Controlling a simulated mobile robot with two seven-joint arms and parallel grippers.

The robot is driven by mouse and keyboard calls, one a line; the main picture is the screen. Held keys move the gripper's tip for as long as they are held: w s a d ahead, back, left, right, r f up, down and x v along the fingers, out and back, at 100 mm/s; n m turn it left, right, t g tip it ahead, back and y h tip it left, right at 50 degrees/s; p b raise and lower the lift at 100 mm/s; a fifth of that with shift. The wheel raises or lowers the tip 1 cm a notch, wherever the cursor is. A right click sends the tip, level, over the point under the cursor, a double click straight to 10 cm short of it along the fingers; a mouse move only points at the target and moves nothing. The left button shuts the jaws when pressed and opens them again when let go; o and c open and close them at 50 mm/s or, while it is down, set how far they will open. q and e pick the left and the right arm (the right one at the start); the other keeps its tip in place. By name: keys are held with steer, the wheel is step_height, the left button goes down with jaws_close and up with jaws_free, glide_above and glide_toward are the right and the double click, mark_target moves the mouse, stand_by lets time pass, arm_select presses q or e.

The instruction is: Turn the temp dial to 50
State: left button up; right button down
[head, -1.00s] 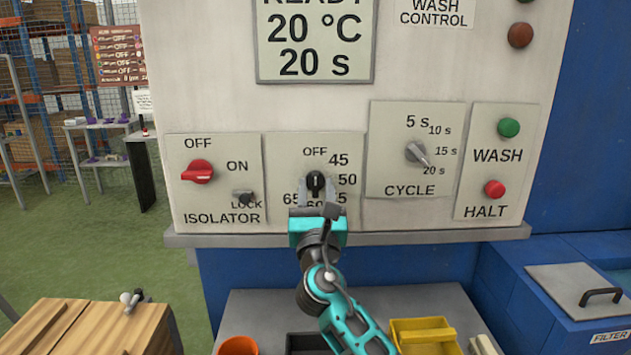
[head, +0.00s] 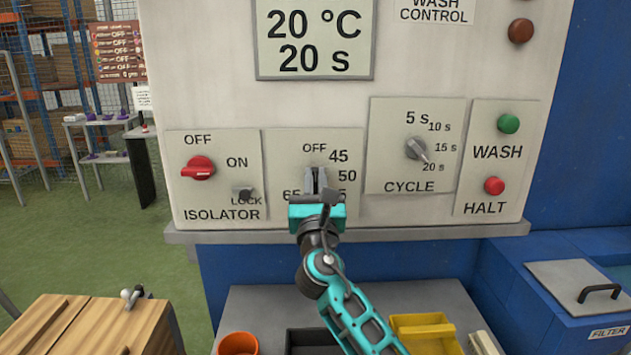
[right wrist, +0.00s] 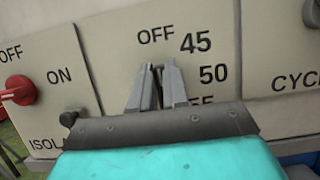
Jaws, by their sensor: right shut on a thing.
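The temp dial panel (head: 285,160) is on the front of the grey machine, marked OFF, 45, 50 and further numbers partly covered by my gripper. My right gripper (head: 316,178) is over the middle of this panel, its fingers close together on the temp dial. In the right wrist view a dark sliver of the dial (right wrist: 157,74) shows between the fingertips (right wrist: 159,80), just below OFF. The rest of the dial is hidden, so I cannot tell its pointer's setting. The display (head: 315,42) reads 20 °C and 20 s. My left gripper is not in view.
The red isolator switch (head: 198,168) and small lock (head: 243,195) are left of the dial. The cycle knob (head: 416,149), green wash button (head: 509,123) and red halt button (head: 494,185) are to the right. A ledge (head: 440,233) runs below; a yellow tray (head: 425,328) sits lower.

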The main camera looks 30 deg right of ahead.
steer(key=shift+m+g+h, duration=0.3)
steer(key=shift+m, duration=0.2)
steer(key=m+g+h+b, duration=0.1)
steer(key=m, duration=0.1)
steer(key=m+h+b, duration=0.1)
steer(key=m, duration=0.2)
steer(key=shift+s+d+f+g, duration=0.1)
steer(key=shift+f+g, duration=0.05)
steer(key=shift+g, duration=0.25)
steer(key=m+g, duration=0.2)
steer(key=m, duration=0.2)
steer(key=m+g+h+b, duration=0.1)
steer(key=m, duration=0.3)
steer(key=shift+s+d+m+g+h+b, duration=0.1)
steer(key=shift+d+m+g+h+b, duration=0.05)
steer(key=shift+m+g+h+b, duration=0.2)
steer(key=m+g, duration=0.1)
steer(key=m, duration=0.3)
steer(key=shift+d+f+g+p, duration=0.1)
steer(key=shift+f+g+p, duration=0.05)
steer(key=shift+g+p, duration=0.2)
steer(key=m+y, duration=0.1)
steer(key=m, duration=0.2)
steer(key=shift+f+g+p, duration=0.15)
steer(key=shift+g+p, duration=0.2)
steer(key=shift+g, duration=0.05)
steer(key=shift+m, duration=0.35)
steer(key=shift+f, duration=0.1)
